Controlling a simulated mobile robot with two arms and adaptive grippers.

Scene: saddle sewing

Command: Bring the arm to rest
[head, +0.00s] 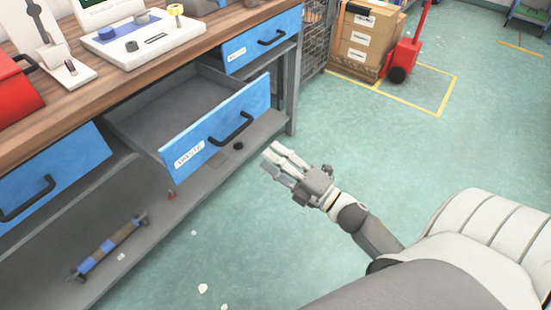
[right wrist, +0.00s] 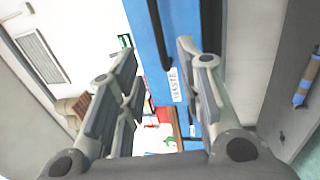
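My right gripper (head: 272,162) is in the middle of the head view, in front of the open drawer and over the green floor. Its fingers are apart with nothing between them, and they also show spread in the right wrist view (right wrist: 158,85). The open drawer (head: 215,128) has a blue front, a black handle and a "WASTE" label. It is pulled out from under the workbench, and the part of its inside that shows looks empty. Its blue front fills the gap behind my fingers in the right wrist view (right wrist: 147,50). The gripper looks apart from the drawer handle. My left gripper is out of view.
The wooden workbench (head: 125,72) carries a white tray (head: 143,38) and a red box (head: 15,90). Two other blue drawers look shut. A lower shelf (head: 150,215) holds a striped roller (head: 108,246). A red pallet jack (head: 403,58) stands at the back. Open floor lies right.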

